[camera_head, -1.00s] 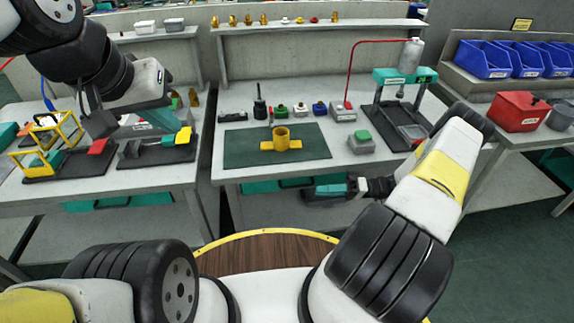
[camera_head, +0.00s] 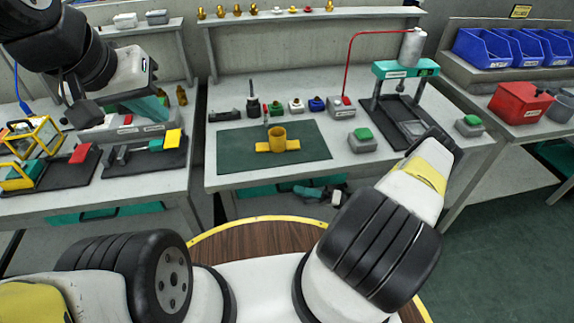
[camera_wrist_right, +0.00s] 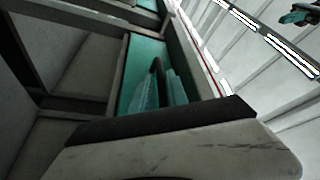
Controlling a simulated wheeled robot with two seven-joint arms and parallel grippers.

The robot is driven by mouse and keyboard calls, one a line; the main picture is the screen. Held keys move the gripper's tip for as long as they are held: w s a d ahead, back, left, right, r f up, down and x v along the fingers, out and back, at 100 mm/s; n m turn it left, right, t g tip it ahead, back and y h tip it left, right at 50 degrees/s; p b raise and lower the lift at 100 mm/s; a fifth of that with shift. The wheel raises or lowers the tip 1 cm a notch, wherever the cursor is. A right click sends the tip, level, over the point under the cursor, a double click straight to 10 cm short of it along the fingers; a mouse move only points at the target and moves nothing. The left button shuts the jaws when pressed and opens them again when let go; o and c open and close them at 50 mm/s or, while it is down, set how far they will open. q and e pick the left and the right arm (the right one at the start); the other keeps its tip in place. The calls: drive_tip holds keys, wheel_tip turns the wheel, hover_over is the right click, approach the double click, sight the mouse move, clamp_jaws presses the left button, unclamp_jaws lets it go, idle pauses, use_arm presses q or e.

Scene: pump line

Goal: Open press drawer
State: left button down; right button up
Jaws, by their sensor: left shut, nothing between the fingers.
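The press (camera_head: 405,69), a teal frame on a black base, stands at the right of the middle bench. Under that bench's front edge a teal drawer front (camera_head: 262,187) shows in part, with my right gripper (camera_head: 318,192) low in front of the bench. My right forearm hides the area to its right. In the right wrist view my right gripper's teal fingers (camera_wrist_right: 160,92) are close together beside a dark bar, with a teal surface (camera_wrist_right: 146,50) behind. I cannot tell whether they grip it. My left gripper (camera_head: 158,108) is shut and empty above the left bench.
A green mat (camera_head: 225,165) holds a yellow fixture (camera_head: 278,143). Grey boxes with green buttons (camera_head: 363,138) stand near the press. Blue bins (camera_head: 485,48) and a red box (camera_head: 518,103) are on the right bench. The floor at lower right is clear.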

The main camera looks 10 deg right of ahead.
drive_tip(key=shift+x, duration=1.25)
clamp_jaws()
idle(0.5)
